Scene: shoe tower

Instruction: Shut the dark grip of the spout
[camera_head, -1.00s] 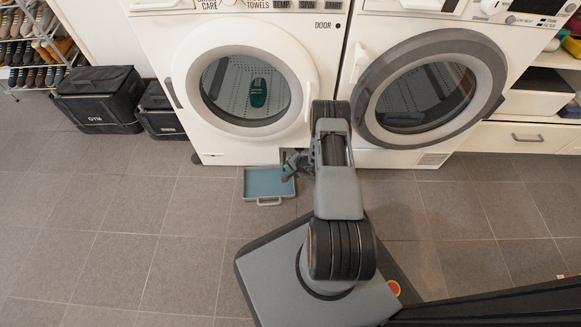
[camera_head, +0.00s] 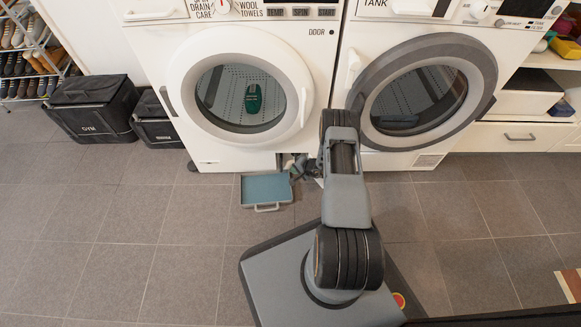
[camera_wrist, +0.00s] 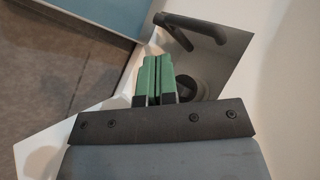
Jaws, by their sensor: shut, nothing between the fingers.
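My gripper (camera_wrist: 158,78) has green fingertips pressed together with nothing between them. In the wrist view a dark bar-like grip (camera_wrist: 200,26) stands out from a grey panel above and right of the fingertips, apart from them. A dark round part (camera_wrist: 186,88), likely belonging to the spout, lies just right of the fingers and is partly hidden by them. In the head view my gripper (camera_head: 300,167) is low at the front of the left washer (camera_head: 225,158), by its bottom right corner. The spout is too small to make out there.
A blue tray (camera_head: 266,204) with a handle lies on the floor just left of my gripper; its edge shows in the wrist view (camera_wrist: 80,14). The right machine (camera_head: 425,158) stands close by. Black bins (camera_head: 92,112) stand left. The floor in front is mostly clear.

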